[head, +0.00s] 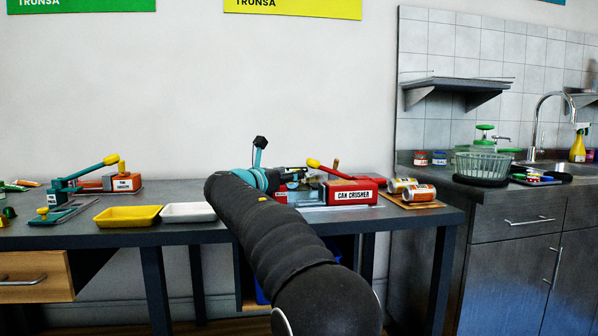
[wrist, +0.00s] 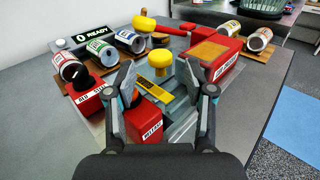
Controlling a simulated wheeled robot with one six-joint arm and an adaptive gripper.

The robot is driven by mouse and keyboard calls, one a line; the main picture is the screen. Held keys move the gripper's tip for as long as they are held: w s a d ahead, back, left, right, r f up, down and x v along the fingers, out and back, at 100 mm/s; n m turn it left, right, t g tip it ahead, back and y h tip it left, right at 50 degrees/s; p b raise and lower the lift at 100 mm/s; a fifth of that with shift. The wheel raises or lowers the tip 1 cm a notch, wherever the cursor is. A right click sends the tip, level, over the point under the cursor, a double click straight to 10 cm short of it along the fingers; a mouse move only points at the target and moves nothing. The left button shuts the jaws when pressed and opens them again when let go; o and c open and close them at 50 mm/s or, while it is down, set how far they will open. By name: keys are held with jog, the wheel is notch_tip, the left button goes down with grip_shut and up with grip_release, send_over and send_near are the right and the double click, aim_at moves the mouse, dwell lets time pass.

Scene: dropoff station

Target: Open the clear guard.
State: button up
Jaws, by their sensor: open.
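The can crusher (head: 352,192) is a red machine with a white label on the back table; its red body also shows in the wrist view (wrist: 212,58). A yellow round knob (wrist: 160,60) stands near its middle. The clear guard (wrist: 180,92) seems to be the see-through part below the knob, beside a yellow label strip; its edges are hard to make out. My gripper (wrist: 169,84) is open and empty, its two fingers spread on either side of the strip, nearer to me than the knob. In the head view my arm hides most of it.
A yellow-tipped lever (wrist: 145,24) is behind the knob. Yellow (head: 128,224) and white trays (head: 188,219) lie left of my arm.

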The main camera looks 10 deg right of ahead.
jog(key=shift+x, duration=2.45)
grip_shut()
